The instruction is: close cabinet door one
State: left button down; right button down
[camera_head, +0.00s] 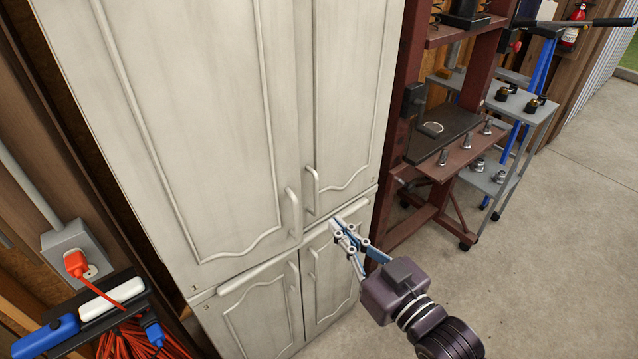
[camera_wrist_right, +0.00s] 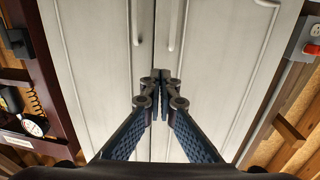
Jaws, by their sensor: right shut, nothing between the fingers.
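Cabinet door one (camera_head: 190,130) is the upper left door of a tall off-white cabinet, with a small "1" at its lower left corner. It looks flush with the upper right door (camera_head: 345,100), with only a narrow seam between them. Its bar handle (camera_head: 293,212) is near its lower right corner. My right gripper (camera_head: 336,226) is shut and empty, in front of the cabinet near the bottom of the upper right door. I cannot tell whether its tips touch. The right wrist view shows the closed fingers (camera_wrist_right: 160,76) in front of the seam. My left gripper is not in view.
Lower doors, one at left (camera_head: 262,318), look shut. A dark red press frame (camera_head: 440,190) stands right of the cabinet, with a grey cart (camera_head: 520,105) beyond. At lower left are an outlet box (camera_head: 78,252) and a shelf with orange cord (camera_head: 140,340). The concrete floor at right is clear.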

jog(key=p, duration=0.4)
send_near(295, 177)
jog(key=x, duration=0.5)
jog(key=shift+w, duration=0.3)
jog(key=shift+x, duration=0.75)
jog(key=shift+a+f, duration=0.1)
